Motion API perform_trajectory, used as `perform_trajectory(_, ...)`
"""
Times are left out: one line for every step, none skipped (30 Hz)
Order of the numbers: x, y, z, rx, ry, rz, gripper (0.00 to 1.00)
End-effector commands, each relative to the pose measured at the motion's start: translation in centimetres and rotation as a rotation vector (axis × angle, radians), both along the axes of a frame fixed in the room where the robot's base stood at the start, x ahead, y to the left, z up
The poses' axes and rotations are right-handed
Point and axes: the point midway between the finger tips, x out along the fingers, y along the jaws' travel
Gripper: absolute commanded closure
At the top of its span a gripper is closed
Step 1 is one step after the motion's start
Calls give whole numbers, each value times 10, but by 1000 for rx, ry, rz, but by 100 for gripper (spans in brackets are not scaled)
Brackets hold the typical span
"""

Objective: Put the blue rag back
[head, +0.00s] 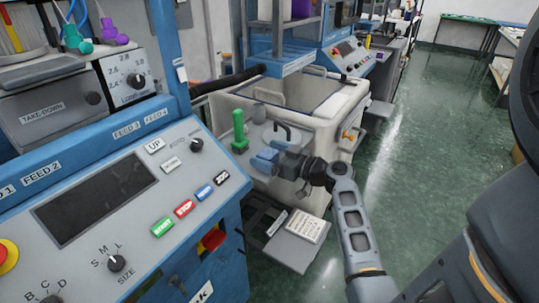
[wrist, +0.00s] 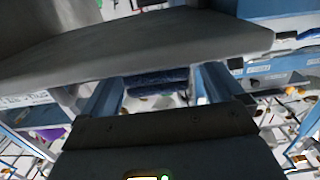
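The blue rag (head: 265,160) is a small blue bundle at the tip of my gripper (head: 275,154), over the grey top beside the white bin. In the wrist view the rag (wrist: 159,79) shows as a dark blue strip that fills the gap between the two fingers of my gripper (wrist: 160,85). The fingers stand apart with the rag between them and appear shut on it. A grey slab hides what lies above the rag in the wrist view. I cannot tell whether the rag touches the grey top.
A green object (head: 239,132) stands upright just left of the rag. A white bin (head: 335,112) is behind. The blue control panel (head: 120,190) is at the front left. A lower grey shelf holds a printed card (head: 300,226). The green floor (head: 425,110) at right is clear.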

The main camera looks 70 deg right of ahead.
Motion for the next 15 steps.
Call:
perform_trajectory(0, 0, 0, 0, 0, 0, 5)
perform_trajectory(0, 0, 0, 0, 0, 0, 5)
perform_trajectory(0, 0, 0, 0, 0, 0, 5)
perform_trajectory(0, 0, 0, 0, 0, 0, 5)
perform_trajectory(0, 0, 0, 0, 0, 0, 5)
perform_trajectory(0, 0, 0, 0, 0, 0, 5)
perform_trajectory(0, 0, 1, 0, 0, 0, 5)
perform_trajectory(0, 0, 2, 0, 0, 0, 5)
perform_trajectory(0, 0, 3, 1, 0, -1, 5)
perform_trajectory(0, 0, 5, 1, 0, -1, 5)
perform_trajectory(-1, 0, 5, 1, 1, -1, 5)
perform_trajectory(-8, 1, 1, 1, 0, -3, 5)
perform_trajectory(-13, 2, 1, 1, 0, -4, 5)
perform_trajectory(-18, 4, 0, 1, 0, -3, 5)
perform_trajectory(-25, 5, 1, 1, 0, -4, 5)
